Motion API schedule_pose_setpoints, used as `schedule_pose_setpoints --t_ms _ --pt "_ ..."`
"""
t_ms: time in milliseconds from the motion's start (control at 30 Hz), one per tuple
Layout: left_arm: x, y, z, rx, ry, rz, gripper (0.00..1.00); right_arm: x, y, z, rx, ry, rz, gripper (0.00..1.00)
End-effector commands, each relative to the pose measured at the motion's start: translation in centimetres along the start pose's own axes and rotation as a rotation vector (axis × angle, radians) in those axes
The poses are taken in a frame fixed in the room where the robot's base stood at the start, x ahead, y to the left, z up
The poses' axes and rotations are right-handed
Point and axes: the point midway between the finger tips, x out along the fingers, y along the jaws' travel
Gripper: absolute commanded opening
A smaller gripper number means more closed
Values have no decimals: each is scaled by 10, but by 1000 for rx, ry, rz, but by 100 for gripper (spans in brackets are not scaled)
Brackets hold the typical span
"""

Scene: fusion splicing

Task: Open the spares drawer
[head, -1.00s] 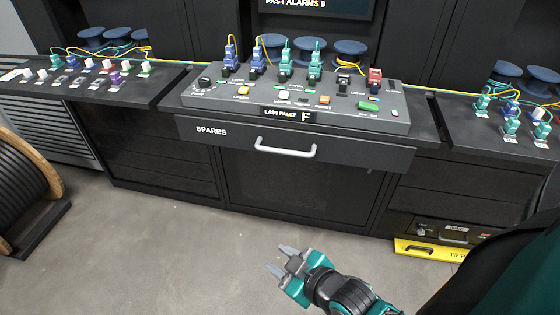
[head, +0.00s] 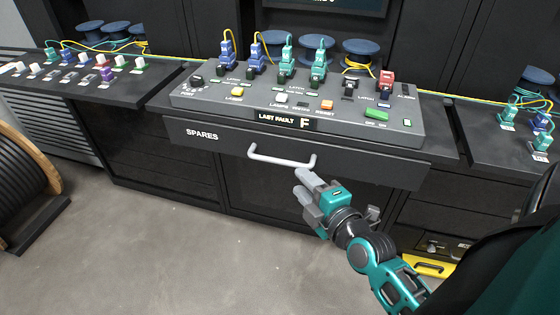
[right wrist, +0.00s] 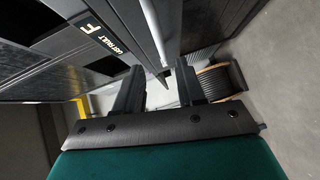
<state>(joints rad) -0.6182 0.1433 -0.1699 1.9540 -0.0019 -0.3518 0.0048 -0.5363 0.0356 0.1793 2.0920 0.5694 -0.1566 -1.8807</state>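The spares drawer (head: 230,151) is a wide black front marked SPARES, under the console. It looks shut. Its pale bar handle (head: 282,160) is bare at the middle and left. My right gripper (head: 297,182) is just below and in front of the handle's right end. In the right wrist view its two dark fingers (right wrist: 160,80) stand apart with no object seen between them. A pale bar (right wrist: 152,28), which looks like the handle, runs down toward the gap. I cannot tell if it touches a finger. My left gripper is not in view.
The console (head: 300,103) with plugs, buttons and a LAST FAULT F label sits above the drawer. Side benches (head: 130,88) hold connectors. A yellow-edged case (head: 428,266) is low at the right. A cable reel (head: 25,165) stands at the left. The floor in front is clear.

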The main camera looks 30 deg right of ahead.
Motion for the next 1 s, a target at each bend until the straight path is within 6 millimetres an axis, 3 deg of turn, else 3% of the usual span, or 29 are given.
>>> schedule_pose_setpoints --t_ms 500,700,1000 --pt "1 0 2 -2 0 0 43 86 0 0 3 1 1 39" --pt "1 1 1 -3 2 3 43 102 -1 0 3 0 -2 39" --pt "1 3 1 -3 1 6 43 105 -1 0 1 1 -2 39"
